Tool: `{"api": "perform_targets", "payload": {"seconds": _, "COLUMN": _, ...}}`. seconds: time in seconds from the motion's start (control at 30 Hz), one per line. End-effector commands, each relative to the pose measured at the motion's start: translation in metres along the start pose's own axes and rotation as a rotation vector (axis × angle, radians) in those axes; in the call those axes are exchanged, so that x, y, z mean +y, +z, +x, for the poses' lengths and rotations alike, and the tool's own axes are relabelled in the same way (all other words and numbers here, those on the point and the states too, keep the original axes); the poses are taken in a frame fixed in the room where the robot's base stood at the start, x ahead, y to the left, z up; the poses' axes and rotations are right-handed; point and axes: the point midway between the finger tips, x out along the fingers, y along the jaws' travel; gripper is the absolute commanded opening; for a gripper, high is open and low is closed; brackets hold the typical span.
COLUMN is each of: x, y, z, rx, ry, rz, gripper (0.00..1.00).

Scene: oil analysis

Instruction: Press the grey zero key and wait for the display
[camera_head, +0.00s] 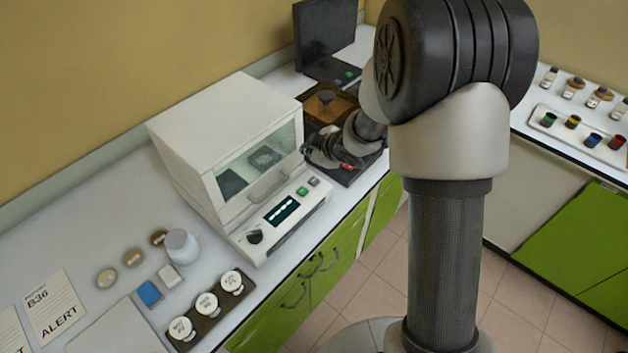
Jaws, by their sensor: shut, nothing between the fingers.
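The white instrument (225,150) stands on the left bench with its glass-fronted lid down. On its sloped front panel is a dark display (282,210) with pale characters too small to read. A green key (302,191) lies right of the display, and a small grey key (313,182) sits just beyond it near the panel's right end. A dark knob (254,238) is at the panel's left end. My gripper (319,152) is shut and empty beside the instrument's right side, above and apart from the grey key. Its fingertips are small and partly unclear.
A dark monitor (325,42) stands behind on the bench. Round white-capped jars in a brown holder (222,313), a white bottle (182,246), a blue block (149,293) and an alert card (55,305) lie at front left. A white tray (560,137) with coloured cups is on the right bench.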

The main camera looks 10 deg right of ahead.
Motion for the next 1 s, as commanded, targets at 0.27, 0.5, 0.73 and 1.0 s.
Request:
{"api": "perform_targets", "payload": {"seconds": 0.27, "x": -0.018, "y": 0.018, "z": 0.024, "rx": -0.001, "ry": 0.0, "rz": 0.0, "gripper": 0.0}}
{"api": "perform_targets", "payload": {"seconds": 0.5, "x": -0.035, "y": 0.035, "z": 0.048, "rx": -0.001, "ry": -0.001, "rz": 0.001, "gripper": 0.0}}
{"api": "perform_targets", "payload": {"seconds": 0.73, "x": -0.043, "y": 0.043, "z": 0.059, "rx": -0.001, "ry": 0.0, "rz": 0.001, "gripper": 0.0}}
{"api": "perform_targets", "payload": {"seconds": 1.0, "x": -0.042, "y": 0.042, "z": 0.058, "rx": 0.0, "ry": 0.0, "rz": 0.0, "gripper": 0.0}}
